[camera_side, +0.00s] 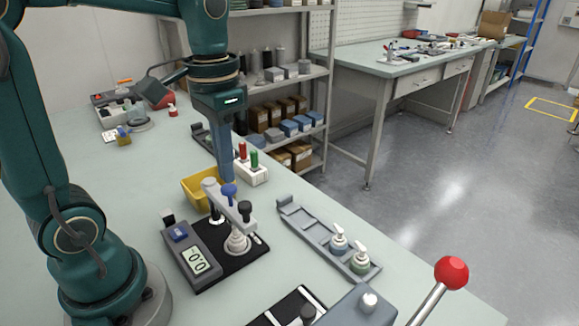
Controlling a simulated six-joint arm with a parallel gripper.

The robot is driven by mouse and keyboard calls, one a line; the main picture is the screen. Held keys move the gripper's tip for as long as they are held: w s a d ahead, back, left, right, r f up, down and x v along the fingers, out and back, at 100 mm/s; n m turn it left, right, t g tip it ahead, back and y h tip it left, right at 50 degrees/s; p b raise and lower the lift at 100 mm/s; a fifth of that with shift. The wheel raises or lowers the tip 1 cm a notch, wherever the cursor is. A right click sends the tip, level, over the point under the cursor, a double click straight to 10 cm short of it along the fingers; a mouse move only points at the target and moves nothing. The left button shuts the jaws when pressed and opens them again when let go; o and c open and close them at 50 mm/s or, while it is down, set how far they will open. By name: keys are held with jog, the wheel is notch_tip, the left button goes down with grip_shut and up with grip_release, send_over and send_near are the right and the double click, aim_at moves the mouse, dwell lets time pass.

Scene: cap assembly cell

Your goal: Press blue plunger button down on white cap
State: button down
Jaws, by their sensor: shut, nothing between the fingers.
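A blue mushroom-shaped knob (229,191) stands up from a grey bar (232,206) of the fixture on the table, and looks like the blue plunger button. A white ribbed cap-like part (238,242) sits under the bar's near end, on the fixture's black plate. My gripper (228,180) points straight down with its fingers shut and empty. Its tips show just above or behind the blue knob; I cannot tell whether they touch it. The inner part of the fixture under the bar is partly hidden.
A black knob (245,209) tops the bar's near end. A grey display unit (190,254) adjoins the fixture on the left. A yellow bin (200,190) and a white holder with red and green pegs (252,174) stand behind. A grey rail (307,227) carries two pump bottles at right.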

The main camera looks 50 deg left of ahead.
aim_at(229, 187)
jog(key=shift+f, duration=0.7)
jog(key=shift+f, duration=1.2)
dwell(0.6)
jog(key=shift+r, duration=1.55)
